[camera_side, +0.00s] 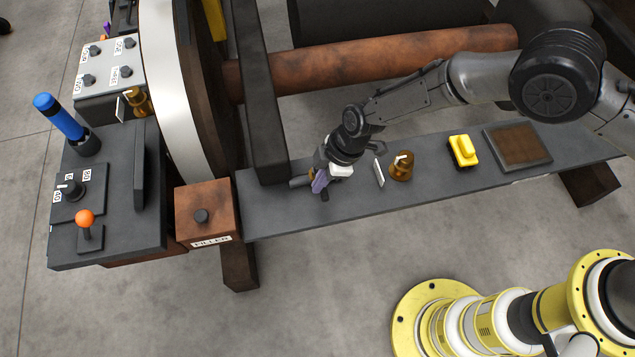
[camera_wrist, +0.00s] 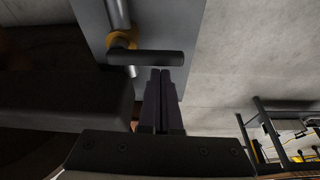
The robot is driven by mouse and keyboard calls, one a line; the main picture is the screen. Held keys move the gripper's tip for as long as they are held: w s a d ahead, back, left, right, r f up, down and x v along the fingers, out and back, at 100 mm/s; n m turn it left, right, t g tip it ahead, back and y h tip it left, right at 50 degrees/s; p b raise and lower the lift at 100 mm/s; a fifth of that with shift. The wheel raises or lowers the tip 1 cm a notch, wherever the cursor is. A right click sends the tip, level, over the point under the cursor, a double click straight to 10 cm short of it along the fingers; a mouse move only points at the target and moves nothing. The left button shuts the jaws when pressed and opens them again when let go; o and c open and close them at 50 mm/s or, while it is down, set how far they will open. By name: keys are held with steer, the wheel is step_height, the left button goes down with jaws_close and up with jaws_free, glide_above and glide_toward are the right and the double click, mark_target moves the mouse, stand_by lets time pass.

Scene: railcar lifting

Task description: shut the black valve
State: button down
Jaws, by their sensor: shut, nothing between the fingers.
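In the wrist view a black bar handle (camera_wrist: 146,58) lies across a grey pipe with a yellow-orange collar (camera_wrist: 122,40); this looks like the black valve. In the side view a short dark cylinder (camera_side: 299,182), probably the handle, shows on the dark bench left of my gripper. My gripper (camera_side: 319,184) is low over the bench, its purple fingers together and empty. In the side view my gripper hides most of the valve.
On the dark bench (camera_side: 300,216), to the right, stand a white card (camera_side: 379,172), a brass-coloured piece (camera_side: 402,167), a yellow block (camera_side: 463,151) and a brown-topped tray (camera_side: 545,160). A dark beam (camera_side: 262,100) rises behind the valve. A rusty FILLER box (camera_side: 190,200) stands left.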

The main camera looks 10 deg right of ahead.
steer(key=v, duration=0.8)
steer(key=shift+r, duration=0.3)
steer(key=shift+w+d, duration=0.15)
steer(key=shift+d, duration=0.05)
